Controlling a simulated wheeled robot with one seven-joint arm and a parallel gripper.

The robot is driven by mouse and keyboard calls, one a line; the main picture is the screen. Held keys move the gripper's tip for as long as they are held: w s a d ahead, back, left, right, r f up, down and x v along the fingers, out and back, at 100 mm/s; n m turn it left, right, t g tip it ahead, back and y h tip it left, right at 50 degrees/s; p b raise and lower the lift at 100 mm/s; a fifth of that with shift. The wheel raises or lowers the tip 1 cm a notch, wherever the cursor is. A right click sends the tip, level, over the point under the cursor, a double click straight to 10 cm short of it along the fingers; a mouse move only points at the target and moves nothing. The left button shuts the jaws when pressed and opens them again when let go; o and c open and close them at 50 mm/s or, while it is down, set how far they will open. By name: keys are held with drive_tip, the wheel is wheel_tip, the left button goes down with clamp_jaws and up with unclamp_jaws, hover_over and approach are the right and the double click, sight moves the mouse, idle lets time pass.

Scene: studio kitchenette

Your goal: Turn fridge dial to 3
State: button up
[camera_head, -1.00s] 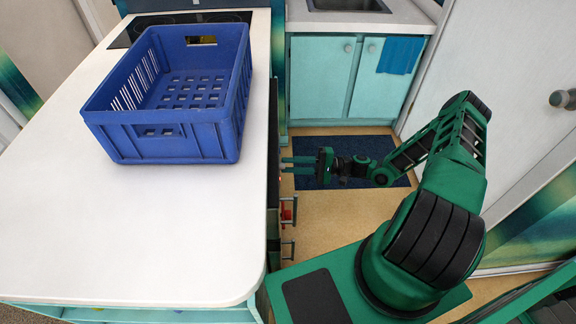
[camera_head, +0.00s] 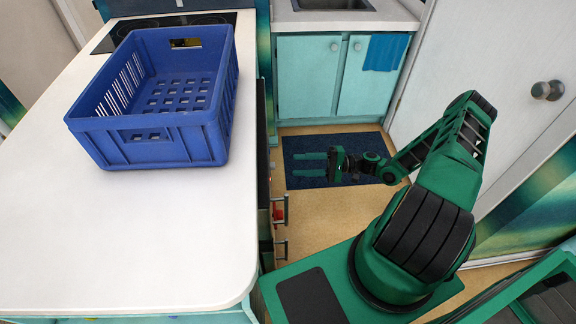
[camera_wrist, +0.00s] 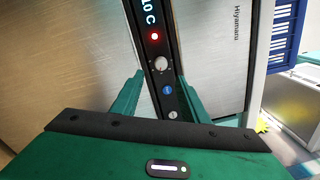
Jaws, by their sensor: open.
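The fridge dial (camera_wrist: 161,64) is a small pale round knob on a dark control strip, in the wrist view. Its pointer shows faintly; no numbers can be read. The strip (camera_wrist: 172,89) runs between brushed metal fridge fronts. My gripper (camera_wrist: 160,74) is open and empty, with one green finger on each side of the strip and the dial between them in the picture. In the head view my gripper (camera_head: 298,164) points left at the counter's front, with a gap before it. The dial cannot be made out there.
Above the dial are a red light (camera_wrist: 155,36) and a partly cut-off display; a blue button (camera_wrist: 168,90) is below. A blue crate (camera_head: 160,150) stands on the white counter (camera_head: 130,235). Handles (camera_head: 280,248) stick out from the counter's front. Floor is free around the mat (camera_head: 310,143).

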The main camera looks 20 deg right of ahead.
drive_tip(key=shift+v, duration=1.65)
drive_tip(key=m+t+h, duration=0.1)
drive_tip(key=m, duration=0.3)
approach(272, 166)
drive_tip(key=w+f+x, duration=0.1)
drive_tip(key=x, duration=0.6)
drive_tip(key=shift+d, duration=0.2)
drive_tip(key=shift+f, duration=0.15)
clamp_jaws()
